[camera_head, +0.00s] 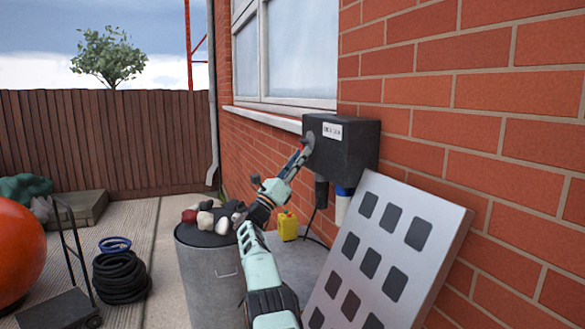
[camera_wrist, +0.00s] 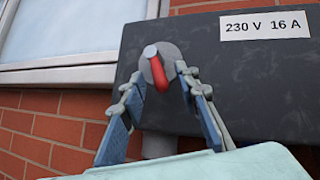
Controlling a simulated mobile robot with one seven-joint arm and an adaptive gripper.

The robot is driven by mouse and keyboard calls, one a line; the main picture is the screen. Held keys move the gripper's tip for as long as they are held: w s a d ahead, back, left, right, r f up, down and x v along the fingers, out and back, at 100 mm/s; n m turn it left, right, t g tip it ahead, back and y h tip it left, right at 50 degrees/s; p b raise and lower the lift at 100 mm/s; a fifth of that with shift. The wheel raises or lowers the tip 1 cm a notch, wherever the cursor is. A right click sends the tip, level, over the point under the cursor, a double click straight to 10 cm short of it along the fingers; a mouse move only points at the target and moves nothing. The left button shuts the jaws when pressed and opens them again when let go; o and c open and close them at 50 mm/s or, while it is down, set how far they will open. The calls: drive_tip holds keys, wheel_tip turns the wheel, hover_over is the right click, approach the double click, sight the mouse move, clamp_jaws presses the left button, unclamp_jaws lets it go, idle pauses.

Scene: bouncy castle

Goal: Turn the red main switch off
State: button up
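The red main switch (camera_wrist: 159,74) is a short red lever on a round grey hub on the front of a dark grey box (camera_wrist: 215,75). In the wrist view the lever points down and slightly right. My gripper (camera_wrist: 160,88) is open, with one finger on each side of the lever. A gap shows on the left; the right finger is closer, and I cannot tell whether it touches. In the head view my gripper (camera_head: 302,148) is at the left face of the box (camera_head: 350,150), and it largely hides the switch.
The box hangs on a brick wall (camera_head: 430,110) below a window (camera_head: 285,50). A pale panel with dark squares (camera_head: 405,235) leans on the wall at right. A grey drum (camera_head: 215,275) with several lumps on top and a yellow canister (camera_head: 288,226) stand below.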

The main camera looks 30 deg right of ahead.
drive_tip(key=shift+a, duration=0.1)
drive_tip(key=v, duration=1.1)
drive_tip(key=shift+a+f, duration=0.25)
drive_tip(key=shift+a, duration=0.05)
drive_tip(key=shift+c, duration=0.3)
drive_tip(key=shift+r, duration=0.15)
drive_tip(key=shift+c, duration=1.1)
wheel_tip(320, 180, up, 13)
drive_tip(key=w+d+n+t+y+p, duration=0.25)
drive_tip(key=n+t+y, duration=0.9)
drive_tip(key=n, duration=1.15)
drive_tip(key=s+d+f+n+y+p, duration=0.1)
drive_tip(key=s+f+n+y+p, duration=0.15)
drive_tip(key=s+n, duration=0.55)
drive_tip(key=s+d+f+n+y+p, duration=0.15)
drive_tip(key=s+n+y, duration=0.25)
drive_tip(key=n, duration=0.8)
drive_tip(key=p+x, duration=0.1)
drive_tip(key=x, duration=1)
drive_tip(key=shift+p, duration=0.35)
